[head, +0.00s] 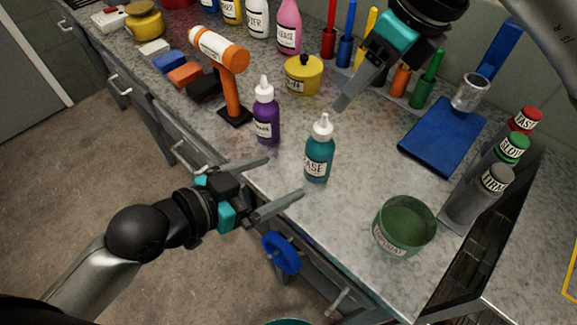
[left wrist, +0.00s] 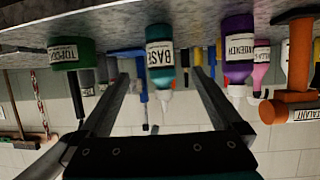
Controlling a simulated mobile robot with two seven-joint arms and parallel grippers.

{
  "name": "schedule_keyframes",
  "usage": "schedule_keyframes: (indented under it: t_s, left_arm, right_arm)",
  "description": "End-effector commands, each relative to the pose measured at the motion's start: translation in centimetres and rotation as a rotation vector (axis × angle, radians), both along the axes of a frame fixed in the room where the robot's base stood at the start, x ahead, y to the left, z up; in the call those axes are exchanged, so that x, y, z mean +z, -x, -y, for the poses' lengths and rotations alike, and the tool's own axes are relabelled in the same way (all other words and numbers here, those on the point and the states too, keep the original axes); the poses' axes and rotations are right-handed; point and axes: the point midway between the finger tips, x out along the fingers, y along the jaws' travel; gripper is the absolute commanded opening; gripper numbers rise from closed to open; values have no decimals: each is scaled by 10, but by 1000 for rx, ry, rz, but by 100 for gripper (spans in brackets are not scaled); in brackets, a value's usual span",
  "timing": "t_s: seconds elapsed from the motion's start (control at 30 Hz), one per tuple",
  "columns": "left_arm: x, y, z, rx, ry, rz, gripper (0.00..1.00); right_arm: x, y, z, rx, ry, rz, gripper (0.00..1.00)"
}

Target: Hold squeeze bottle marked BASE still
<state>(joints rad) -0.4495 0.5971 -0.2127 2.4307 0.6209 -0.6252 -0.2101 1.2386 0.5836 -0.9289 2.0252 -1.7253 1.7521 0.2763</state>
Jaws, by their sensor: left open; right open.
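The teal squeeze bottle marked BASE (head: 319,155) stands upright on the speckled worktop, its white nozzle pointing up. My left gripper (head: 287,178) is open, just left of the bottle in the head view, and its fingers point towards it. In the left wrist view the picture is upside down, and the BASE bottle (left wrist: 160,62) appears between the two open fingers, beyond their tips. My right gripper (head: 350,84) is open above the back of the worktop, up and to the right of the bottle. Neither gripper touches the bottle.
A purple bottle (head: 266,115) stands close to the left of the BASE bottle. A green tub (head: 404,226) is to its lower right.

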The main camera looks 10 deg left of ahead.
Motion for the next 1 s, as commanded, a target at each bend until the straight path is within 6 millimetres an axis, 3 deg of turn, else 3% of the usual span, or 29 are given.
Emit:
schedule_keyframes:
  t_s: [0.7, 1.0]
  left_arm:
    - [-43, -82, 69, 3, 3, 2, 100]
    - [-55, -103, 87, 2, 1, 2, 100]
  right_arm:
    - [0, 0, 0, 0, 0, 0, 50]
    - [0, 0, 0, 0, 0, 0, 50]
